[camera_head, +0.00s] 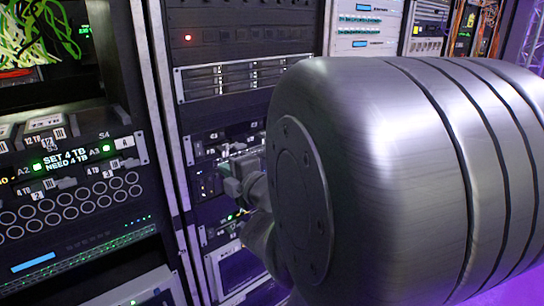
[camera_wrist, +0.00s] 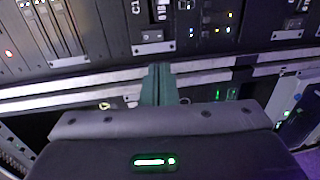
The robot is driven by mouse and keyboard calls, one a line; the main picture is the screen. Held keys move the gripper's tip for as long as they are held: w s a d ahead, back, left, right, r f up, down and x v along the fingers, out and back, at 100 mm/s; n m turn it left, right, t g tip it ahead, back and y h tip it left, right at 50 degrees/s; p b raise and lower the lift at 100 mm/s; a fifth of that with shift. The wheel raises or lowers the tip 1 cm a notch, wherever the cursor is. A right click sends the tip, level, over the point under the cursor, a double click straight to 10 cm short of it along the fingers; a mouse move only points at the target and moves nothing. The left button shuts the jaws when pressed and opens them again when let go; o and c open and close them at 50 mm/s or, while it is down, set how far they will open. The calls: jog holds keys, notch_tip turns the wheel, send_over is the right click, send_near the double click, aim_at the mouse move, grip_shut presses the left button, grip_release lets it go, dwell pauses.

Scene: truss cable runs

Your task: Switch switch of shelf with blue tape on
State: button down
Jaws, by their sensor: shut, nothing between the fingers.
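My gripper (camera_head: 232,187) is shut and empty, close in front of the rack panels in the head view. Its closed green-grey fingers (camera_wrist: 158,84) point up at the rack in the wrist view. A dark shelf with small white-marked switches (camera_head: 208,184) is just left of the gripper in the head view, partly hidden by it. I cannot make out blue tape on any shelf for certain. Blue rectangles show on a lower left panel (camera_head: 33,262) and on a pale unit (camera_head: 360,44) at the top; they look like displays.
A left rack (camera_head: 100,200) has round ports, green-lit labels and loose green cables (camera_head: 40,35) above. A silver vertical rail (camera_head: 160,110) separates it from the middle rack. A grey handled drive unit (camera_head: 240,76) sits above the gripper. My arm covers the right half.

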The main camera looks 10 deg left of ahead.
aim_at(200, 155)
jog(key=p+x, duration=0.1)
jog(key=x, duration=1.1)
jog(key=shift+s+p, duration=0.1)
jog(key=shift+p, duration=0.2)
jog(key=shift+w+a, duration=0.25)
jog(key=shift+a, duration=0.05)
jog(key=shift+f, duration=0.1)
jog(key=shift+w+a+f+b, duration=0.1)
jog(key=shift+f+b, duration=0.2)
jog(key=shift+b, duration=0.7)
jog(key=shift+r, duration=0.25)
